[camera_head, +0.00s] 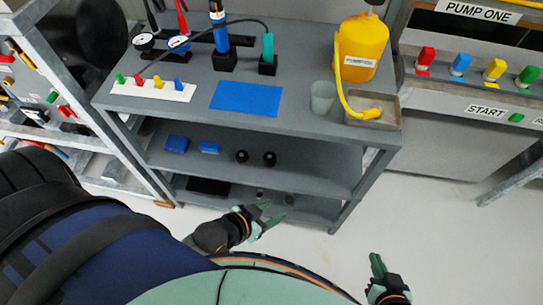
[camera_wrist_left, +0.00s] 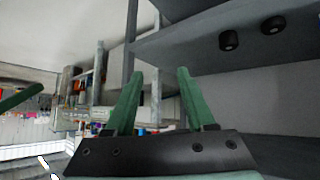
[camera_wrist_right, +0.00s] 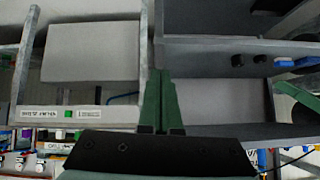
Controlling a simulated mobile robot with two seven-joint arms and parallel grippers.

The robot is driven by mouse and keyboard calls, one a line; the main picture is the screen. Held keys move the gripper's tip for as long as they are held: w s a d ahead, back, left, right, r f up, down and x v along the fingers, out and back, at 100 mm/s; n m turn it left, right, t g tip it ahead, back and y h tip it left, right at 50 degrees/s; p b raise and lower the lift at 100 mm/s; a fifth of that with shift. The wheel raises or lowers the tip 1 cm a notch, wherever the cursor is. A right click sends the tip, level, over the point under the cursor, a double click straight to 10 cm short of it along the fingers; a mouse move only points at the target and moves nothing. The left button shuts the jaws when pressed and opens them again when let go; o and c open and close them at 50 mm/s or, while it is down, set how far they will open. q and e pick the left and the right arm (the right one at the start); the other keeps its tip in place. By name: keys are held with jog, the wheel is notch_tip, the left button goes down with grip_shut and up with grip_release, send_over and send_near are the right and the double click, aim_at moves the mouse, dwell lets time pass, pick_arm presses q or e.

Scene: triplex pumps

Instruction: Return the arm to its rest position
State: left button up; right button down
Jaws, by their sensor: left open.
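My left gripper (camera_head: 274,210) is low in front of the grey shelf cart, above the floor in the head view. In the left wrist view its two green fingers (camera_wrist_left: 160,74) are apart with nothing between them. My right gripper (camera_head: 377,262) is at the lower right of the head view, over bare floor. In the right wrist view its green fingers (camera_wrist_right: 160,76) are together, with nothing seen held. Both grippers are apart from the cart in the head view. Most of my right arm is out of view.
The grey cart (camera_head: 300,115) carries a yellow jug (camera_head: 361,47), a blue mat (camera_head: 246,98) and a small tray (camera_head: 388,118). A pump bench (camera_head: 450,120) stands at the right, a shelf rack (camera_head: 75,75) at the left. Floor (camera_head: 430,220) at the lower right is clear.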

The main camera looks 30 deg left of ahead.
pick_arm(q)
jog(key=s+a+r+p, duration=0.1)
jog(key=a+r+p, duration=0.2)
jog(key=r+p, duration=0.5)
jog(key=shift+r+n+y+p, duration=0.3)
jog(key=shift+r+y+p, duration=0.1)
jog(key=shift+p, duration=1.15)
pick_arm(e)
jog(key=s+d+r+h, duration=0.1)
jog(key=d+r, duration=0.2)
jog(key=r, duration=0.5)
jog(key=shift+s+m, duration=0.3)
jog(key=shift+s, duration=0.1)
pick_arm(q)
jog(key=shift+s, duration=0.1)
pick_arm(e)
jog(key=shift+r, duration=0.1)
